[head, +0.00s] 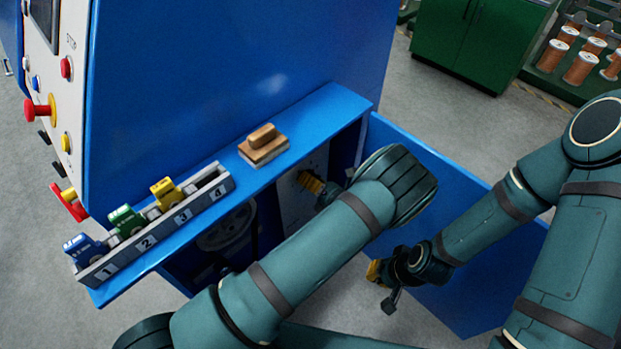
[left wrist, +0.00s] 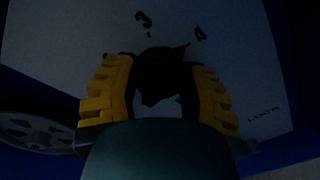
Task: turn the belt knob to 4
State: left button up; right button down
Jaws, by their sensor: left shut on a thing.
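The black belt knob (left wrist: 160,72) is on a pale panel inside the open blue cabinet. In the left wrist view its pointed edge is up and to the right, between the 3 (left wrist: 143,19) and the 4 (left wrist: 200,33), nearer the 4. My left gripper (left wrist: 162,92) is shut on the knob, with a yellow-padded finger on each side. In the head view my left gripper (head: 312,183) is at the panel and my own arm hides the knob. My right gripper (head: 382,284) hangs in front of the blue door, away from the knob; its jaw opening is unclear.
The open blue door (head: 470,280) stands right of the cabinet. A grey rack (head: 150,235) with blue, green and yellow blocks and a wooden block (head: 263,146) sit on the ledge above. A pulley wheel (left wrist: 38,130) is left of the panel. "LOCK" is printed at right.

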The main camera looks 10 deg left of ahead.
pick_arm(q)
jog(key=shift+a+m, duration=0.1)
jog(key=shift+m, duration=0.3)
jog(key=o, duration=1.2)
jog(key=shift+o, duration=0.2)
jog(key=shift+r, duration=0.15)
notch_tip(320, 180, up, 10)
jog(key=shift+f, duration=0.1)
